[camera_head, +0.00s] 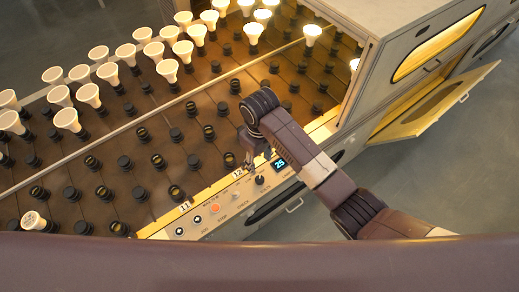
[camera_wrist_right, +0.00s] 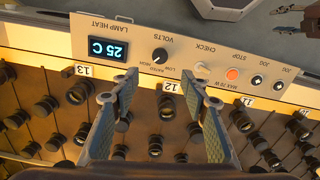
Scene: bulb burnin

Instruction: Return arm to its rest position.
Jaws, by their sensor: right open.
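My right arm comes in from the lower right in the head view. Its gripper (camera_head: 247,166) hangs over the front edge of the socket board, close to the control panel (camera_head: 226,207) and the label 12. In the right wrist view the gripper (camera_wrist_right: 158,84) is open, its two fingers spread with nothing between the tips. The panel (camera_wrist_right: 208,78) lies beyond the fingertips there, with a lit display (camera_wrist_right: 107,48) reading 25 C, a black knob (camera_wrist_right: 160,55) and an orange button (camera_wrist_right: 232,74). My left gripper is not in view.
The socket board (camera_head: 120,140) carries rows of black sockets. Several white bulbs (camera_head: 108,73) stand at its far side, some lit. One bulb (camera_head: 33,220) sits at the near left. A grey chamber (camera_head: 385,18) with an open door (camera_head: 437,100) stands at right, near my arm.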

